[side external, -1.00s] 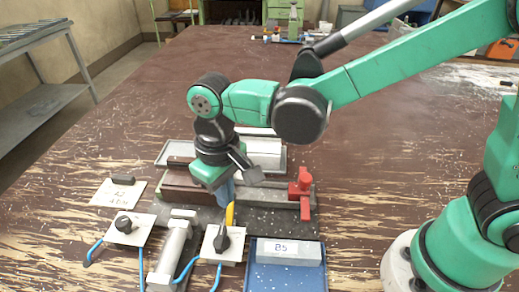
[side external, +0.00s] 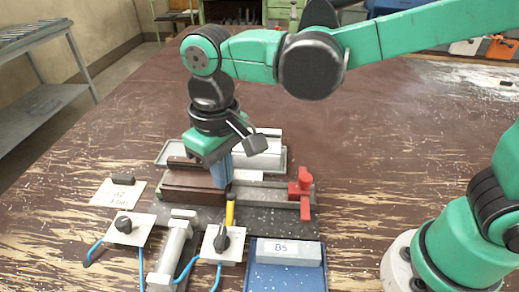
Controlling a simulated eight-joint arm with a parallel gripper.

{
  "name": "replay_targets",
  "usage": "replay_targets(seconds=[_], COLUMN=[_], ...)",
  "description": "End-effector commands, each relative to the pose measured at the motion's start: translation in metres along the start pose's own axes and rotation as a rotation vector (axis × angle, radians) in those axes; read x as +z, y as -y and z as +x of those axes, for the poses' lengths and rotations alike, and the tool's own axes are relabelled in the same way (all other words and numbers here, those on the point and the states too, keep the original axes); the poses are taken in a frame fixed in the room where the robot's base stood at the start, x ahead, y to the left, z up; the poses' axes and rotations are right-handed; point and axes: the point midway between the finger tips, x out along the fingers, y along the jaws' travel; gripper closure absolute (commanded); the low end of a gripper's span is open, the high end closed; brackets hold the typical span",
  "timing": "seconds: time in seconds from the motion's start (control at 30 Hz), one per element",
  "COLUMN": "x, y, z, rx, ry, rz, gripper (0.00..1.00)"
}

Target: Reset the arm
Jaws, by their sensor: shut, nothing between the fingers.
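My gripper (side external: 222,172) shows in the side external view with its blue-grey fingers pointing down. It is shut and empty, above the dark clamp plate (side external: 270,221). A red clamp (side external: 301,186) stands on the right side of the plate.
A blue tray (side external: 287,277) holds a grey block labelled B5 (side external: 290,252) at the front. Two white plates with black knobs (side external: 124,225) and blue cables stand at the front left. A grey tray (side external: 272,155) lies behind.

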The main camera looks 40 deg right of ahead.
Motion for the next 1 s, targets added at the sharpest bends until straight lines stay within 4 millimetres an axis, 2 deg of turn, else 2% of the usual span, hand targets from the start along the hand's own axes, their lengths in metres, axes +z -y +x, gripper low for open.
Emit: replay_targets(seconds=[0.17,0.3,0.5,0.7,1.0], x=[0.007,0.023,0.050,0.064,0.066], y=[-0.040,-0.088,-0.139,-0.161,-0.164], z=[-0.012,-0.020,-0.019,-0.015,-0.015], rx=[-0.023,-0.025,0.027,0.078,0.084], ry=[-0.113,-0.276,-0.487,-0.593,-0.604], rz=[0.060,0.128,0.209,0.245,0.248], gripper=[1.00,1.00,1.00,1.00,1.00])
